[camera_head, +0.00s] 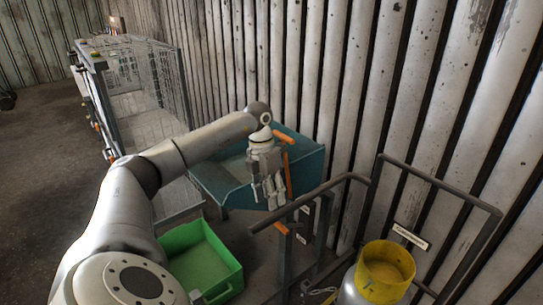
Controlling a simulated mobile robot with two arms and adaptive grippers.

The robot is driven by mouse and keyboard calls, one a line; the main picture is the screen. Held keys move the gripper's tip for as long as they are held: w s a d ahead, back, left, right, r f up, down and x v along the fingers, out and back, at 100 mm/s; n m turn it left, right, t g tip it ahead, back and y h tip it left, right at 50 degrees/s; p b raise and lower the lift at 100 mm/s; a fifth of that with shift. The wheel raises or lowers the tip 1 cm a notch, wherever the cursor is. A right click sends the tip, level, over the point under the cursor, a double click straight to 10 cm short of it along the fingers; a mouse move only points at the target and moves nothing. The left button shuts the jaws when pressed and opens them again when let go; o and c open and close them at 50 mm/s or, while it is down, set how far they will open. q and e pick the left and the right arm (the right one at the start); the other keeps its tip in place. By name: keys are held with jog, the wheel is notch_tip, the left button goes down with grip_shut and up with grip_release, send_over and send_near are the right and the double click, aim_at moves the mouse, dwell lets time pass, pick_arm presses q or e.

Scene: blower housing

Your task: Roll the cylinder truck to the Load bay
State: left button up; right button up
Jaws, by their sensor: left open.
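My left gripper (270,192) hangs fingers-down, open, from the arm that comes in from the left. No object shows between its fingers. Below and right of it stands a dark metal frame (312,199) with a sloping top bar, which looks like part of the cylinder truck. Orange grips show beside the gripper (288,172) and just below it (281,228); I cannot tell whether it touches them. A grey cylinder with a yellow collar (386,270) stands at the bottom right, its lower part cut off. My right gripper is out of view. No readable Load bay marking shows.
A teal open bin (216,182) stands behind the gripper, against the corrugated wall (340,90). A green crate (234,275) lies on the floor, lower left. A wire mesh cage (150,88) stands farther back. A labelled plate (411,237) hangs near the right-hand rail.

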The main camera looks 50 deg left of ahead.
pick_arm(q)
jog(key=r, duration=0.3)
jog(key=a+r, duration=0.1)
jog(key=r, duration=0.1)
jog(key=shift+r, duration=0.4)
jog(key=shift+s+f, duration=0.1)
